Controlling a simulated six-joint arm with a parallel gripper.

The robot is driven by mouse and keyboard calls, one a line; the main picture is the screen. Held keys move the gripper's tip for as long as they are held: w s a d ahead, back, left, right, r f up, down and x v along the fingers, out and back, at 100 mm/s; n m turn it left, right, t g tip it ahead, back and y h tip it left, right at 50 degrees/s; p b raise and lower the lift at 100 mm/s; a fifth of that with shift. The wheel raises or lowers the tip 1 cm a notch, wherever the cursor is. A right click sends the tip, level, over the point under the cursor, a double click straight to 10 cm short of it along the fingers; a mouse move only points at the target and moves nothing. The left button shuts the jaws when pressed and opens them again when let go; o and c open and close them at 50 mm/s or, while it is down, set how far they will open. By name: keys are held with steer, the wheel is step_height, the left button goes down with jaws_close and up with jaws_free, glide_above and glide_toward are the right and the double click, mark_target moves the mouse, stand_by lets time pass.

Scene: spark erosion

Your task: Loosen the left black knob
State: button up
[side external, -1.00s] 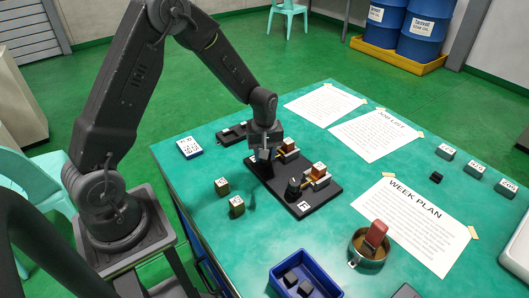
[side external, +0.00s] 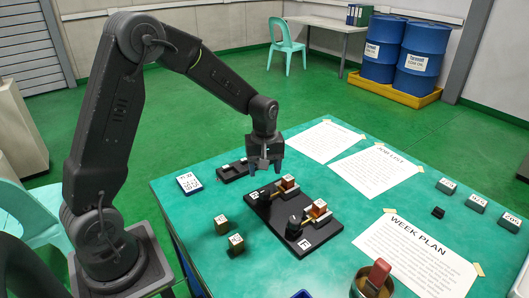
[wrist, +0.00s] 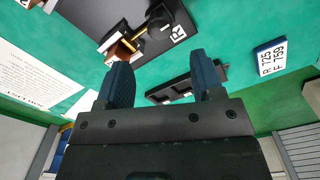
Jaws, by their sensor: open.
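A black plate (side external: 322,230) on the green table carries two clamp stations. The nearer station, by the label marked L (side external: 304,244), has the left black knob (side external: 294,228) beside a copper-coloured block (side external: 319,208). The farther station has another black knob (side external: 276,190) and a copper-coloured block (side external: 288,182). In the wrist view, this farther knob (wrist: 159,15) shows by the label R (wrist: 177,33); the left knob is not identifiable there. My gripper (side external: 265,171) is open and empty, raised above the plate's far end, away from the left knob. Its two fingers stand apart in the wrist view (wrist: 162,84).
A slotted black tray (side external: 233,171) lies behind the plate, with a blue-edged label block (side external: 189,183) to its left. Two small labelled cubes (side external: 221,224) (side external: 236,243) stand left of the plate. Taped sheets (side external: 418,256) lie right. A round container (side external: 371,281) stands at the front.

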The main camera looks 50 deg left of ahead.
step_height(320, 180, up, 6)
steer(key=shift+f, duration=0.2)
steer(key=s+d+r+m+t, duration=0.2)
steer(key=s+d+r+m, duration=0.1)
steer(key=s, duration=0.4)
steer(key=s+d+r+m+t, duration=0.1)
steer(key=s+d+r+m, duration=0.2)
steer(key=s, duration=0.4)
steer(key=s+d+r+m+t, duration=0.2)
steer(key=s+d+r+m, duration=0.1)
steer(key=s+r+m, duration=0.2)
steer(key=shift+s+d+m+t, duration=0.3)
steer(key=shift+s+m, duration=0.6)
steer(key=shift+s, duration=0.1)
